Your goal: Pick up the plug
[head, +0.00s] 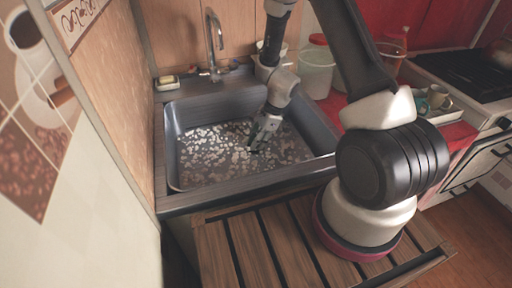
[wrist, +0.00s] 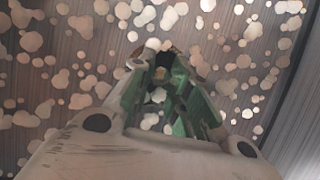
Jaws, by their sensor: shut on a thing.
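My gripper (head: 257,143) reaches down into the metal sink (head: 180,127), its tips low among the pale foam patches. In the wrist view its green-padded fingers (wrist: 160,72) are closed in on a small thing, which I take to be the plug. Only a small yellowish round part (wrist: 158,96) shows between the fingers, with brownish edges just past the tips. The fingers and foam hide most of it. I cannot tell whether it touches the sink floor.
Pale foam patches are scattered across the sink. A tap (head: 213,45) stands at its back, with a sponge dish (head: 167,82) beside it. A white tub (head: 316,72) stands at the right. A slatted wooden board (head: 235,245) lies in front; a wall (head: 107,90) closes the left.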

